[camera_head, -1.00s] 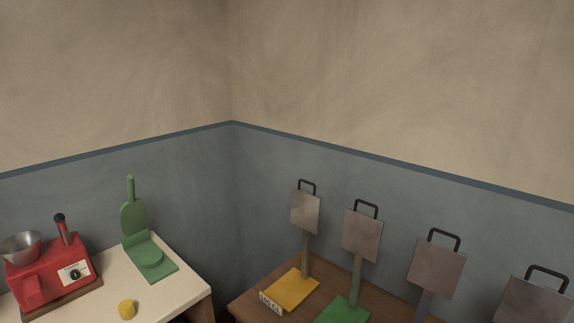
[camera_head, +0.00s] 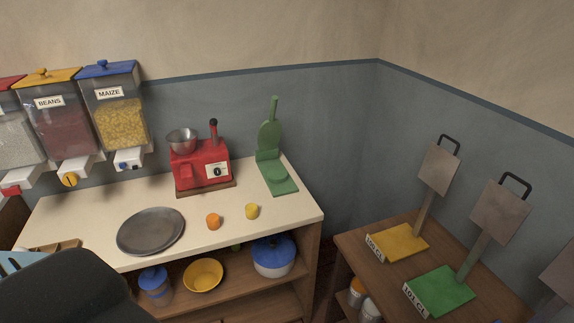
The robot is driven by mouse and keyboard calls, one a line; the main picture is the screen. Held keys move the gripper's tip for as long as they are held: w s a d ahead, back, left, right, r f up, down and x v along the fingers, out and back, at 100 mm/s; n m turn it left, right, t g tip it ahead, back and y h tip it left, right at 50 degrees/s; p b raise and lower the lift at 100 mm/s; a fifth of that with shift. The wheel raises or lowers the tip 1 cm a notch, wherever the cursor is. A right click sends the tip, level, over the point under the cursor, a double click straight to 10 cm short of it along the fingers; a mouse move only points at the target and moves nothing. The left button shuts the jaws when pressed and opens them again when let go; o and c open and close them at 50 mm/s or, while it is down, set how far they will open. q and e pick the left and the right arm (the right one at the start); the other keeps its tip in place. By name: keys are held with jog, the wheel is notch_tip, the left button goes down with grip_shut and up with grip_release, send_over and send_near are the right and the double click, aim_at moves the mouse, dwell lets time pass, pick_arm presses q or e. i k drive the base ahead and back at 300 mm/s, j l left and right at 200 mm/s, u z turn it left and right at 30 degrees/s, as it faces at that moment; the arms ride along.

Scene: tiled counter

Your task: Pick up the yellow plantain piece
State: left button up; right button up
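The yellow plantain piece (camera_head: 252,211) is a small yellow cylinder standing on the cream counter (camera_head: 92,219), near its front edge. A similar orange piece (camera_head: 213,221) stands just to its left. Neither gripper shows in the head view, so I cannot see whether either is open or shut. A dark rounded shape fills the lower left corner and hides part of the counter front there.
A dark round plate (camera_head: 151,231) lies left of the pieces. A red machine (camera_head: 201,167) and a green press (camera_head: 275,172) stand behind them. Dispensers hang at the left. A shelf below holds a yellow bowl (camera_head: 203,274) and a blue-lidded pot (camera_head: 273,256).

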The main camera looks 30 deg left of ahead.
aim_at(252, 213)
jog(key=k+u, duration=0.1)
jog(key=u, duration=1.05)
